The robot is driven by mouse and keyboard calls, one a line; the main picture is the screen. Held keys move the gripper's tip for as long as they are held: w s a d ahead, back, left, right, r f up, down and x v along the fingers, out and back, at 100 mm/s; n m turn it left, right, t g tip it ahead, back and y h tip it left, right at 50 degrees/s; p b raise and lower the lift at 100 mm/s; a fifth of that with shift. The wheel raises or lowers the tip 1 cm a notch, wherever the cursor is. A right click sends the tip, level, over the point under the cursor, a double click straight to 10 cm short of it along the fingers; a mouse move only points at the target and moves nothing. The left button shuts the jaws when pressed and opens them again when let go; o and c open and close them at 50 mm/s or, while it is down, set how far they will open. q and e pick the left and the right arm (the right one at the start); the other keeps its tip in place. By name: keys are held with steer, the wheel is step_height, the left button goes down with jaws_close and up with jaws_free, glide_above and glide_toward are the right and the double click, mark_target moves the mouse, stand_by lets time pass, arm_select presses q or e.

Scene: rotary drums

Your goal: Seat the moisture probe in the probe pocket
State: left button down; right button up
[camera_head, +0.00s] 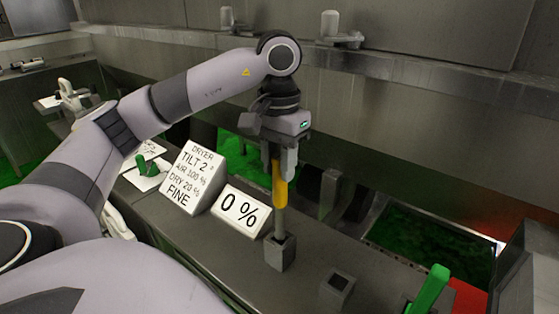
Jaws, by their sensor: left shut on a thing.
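The moisture probe (280,191) has a yellow grip and a thin grey shaft, and stands about upright. My left gripper (279,168) points down from above and is shut on the yellow grip. The lower end of the shaft meets the top of a small grey block (279,257) on the bench. That end is hidden, so I cannot tell how deep it sits. A second small grey block (337,290) with a dark square opening on top stands nearer, to the right. I cannot tell from the picture which block is the probe pocket. My right gripper is out of view.
A sign reading "0 %" (241,211) and a larger dryer sign (190,178) stand left of the probe on the bench (210,245). A green handle (428,289) rises at the lower right. A green lever (145,165) is at the left. A trough of green material (430,240) lies to the right.

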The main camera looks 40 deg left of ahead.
mark_target(279, 196)
arm_select(q)
steer(key=shift+f+b, duration=1.6)
steer(key=shift+f, duration=0.75)
steer(key=shift+f+b, duration=1.35)
steer(key=shift+f, duration=0.2)
steer(key=c, duration=0.7)
jaws_free()
steer(key=shift+c, duration=0.2)
steer(key=shift+r+p, duration=1.15)
steer(key=shift+r, duration=2.45)
